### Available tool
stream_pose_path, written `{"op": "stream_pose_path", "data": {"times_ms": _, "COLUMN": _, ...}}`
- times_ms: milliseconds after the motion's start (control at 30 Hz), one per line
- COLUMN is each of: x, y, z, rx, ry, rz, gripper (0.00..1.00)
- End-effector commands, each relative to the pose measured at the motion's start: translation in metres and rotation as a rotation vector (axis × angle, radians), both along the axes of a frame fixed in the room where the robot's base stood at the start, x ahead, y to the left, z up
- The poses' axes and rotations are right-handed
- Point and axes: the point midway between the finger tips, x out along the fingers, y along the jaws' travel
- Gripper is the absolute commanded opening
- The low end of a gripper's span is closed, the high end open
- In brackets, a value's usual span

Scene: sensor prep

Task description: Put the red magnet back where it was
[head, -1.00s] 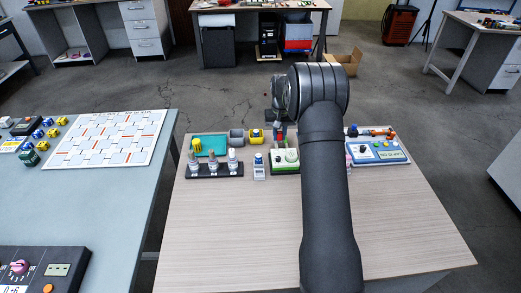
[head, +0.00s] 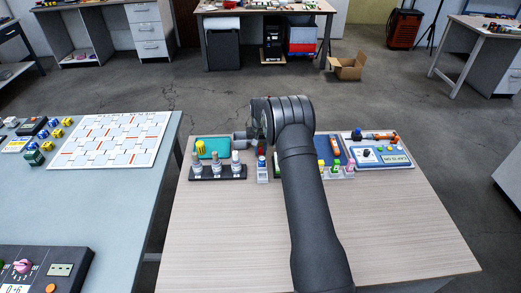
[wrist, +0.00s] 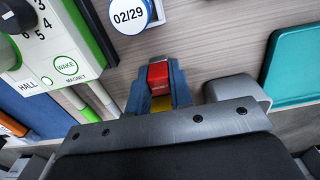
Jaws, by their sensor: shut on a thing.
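My gripper (wrist: 158,92) has blue fingers shut on the red magnet (wrist: 158,75), which sits between the tips in the wrist view. A yellow patch shows just below the magnet; I cannot tell if it belongs to it or lies behind. In the head view the magnet (head: 261,148) is a small red spot under my wrist, behind the white bottle (head: 262,173). The white-and-green hall board (wrist: 50,55), printed WAKE and MAGNET, is left of the gripper in the wrist view. The magnet's lower end and any contact underneath are hidden.
A grey bin (wrist: 238,90) is close right of the fingers, with a teal tray (wrist: 293,70) beyond. A round 02/29 label (wrist: 130,14) is near the fingertips. A black rack (head: 217,173) stands left and a blue-and-white board (head: 380,155) right. The table front is clear.

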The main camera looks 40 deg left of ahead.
Motion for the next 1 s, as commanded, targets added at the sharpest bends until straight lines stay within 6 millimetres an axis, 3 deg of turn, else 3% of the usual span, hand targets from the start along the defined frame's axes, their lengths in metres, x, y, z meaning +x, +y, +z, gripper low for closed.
{"op": "stream_pose_path", "data": {"times_ms": 267, "x": 0.000, "y": 0.000, "z": -0.003, "rx": -0.001, "ry": 0.001, "rz": 0.000, "gripper": 0.05}}
{"op": "stream_pose_path", "data": {"times_ms": 300, "x": 0.000, "y": 0.000, "z": -0.003, "rx": 0.000, "ry": 0.000, "rz": 0.000, "gripper": 0.28}}
{"op": "stream_pose_path", "data": {"times_ms": 400, "x": 0.000, "y": 0.000, "z": -0.003, "rx": 0.000, "ry": 0.000, "rz": 0.000, "gripper": 0.42}}
{"op": "stream_pose_path", "data": {"times_ms": 767, "x": 0.000, "y": 0.000, "z": 0.005, "rx": 0.001, "ry": -0.001, "rz": 0.000, "gripper": 0.42}}
{"op": "stream_pose_path", "data": {"times_ms": 1000, "x": 0.000, "y": 0.000, "z": 0.050, "rx": 0.002, "ry": -0.002, "rz": 0.000, "gripper": 0.42}}
